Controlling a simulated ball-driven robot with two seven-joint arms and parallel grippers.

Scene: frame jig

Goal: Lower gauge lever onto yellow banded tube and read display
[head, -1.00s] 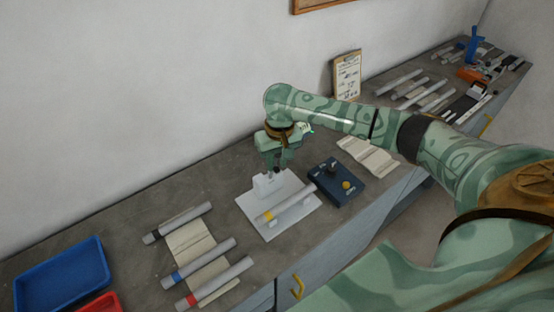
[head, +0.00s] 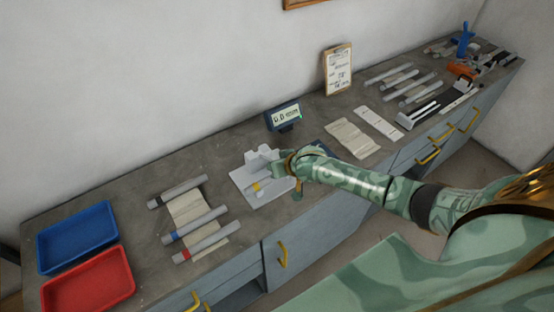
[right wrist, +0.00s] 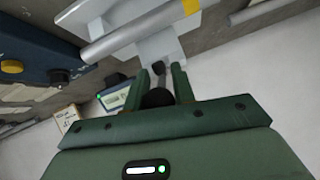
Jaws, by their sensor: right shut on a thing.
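The grey tube with a yellow band (head: 256,188) rests on the white gauge base (head: 243,179). It also shows in the right wrist view (right wrist: 110,42), with its yellow band at the top edge. My right gripper (head: 283,172) is low at the right side of the gauge and partly hides it and the tube. In the right wrist view my right gripper (right wrist: 160,70) has its fingers around a dark lever knob. Whether the lever touches the tube is unclear. The display (head: 286,115) stands behind the gauge, lit, with small digits that look like 0.0. My left gripper is out of view.
A dark blue control box (right wrist: 35,62) sits close by the gauge, mostly behind my arm in the head view. Blue (head: 75,235) and red (head: 88,280) trays are at far left. A clipboard (head: 338,70) leans on the wall.

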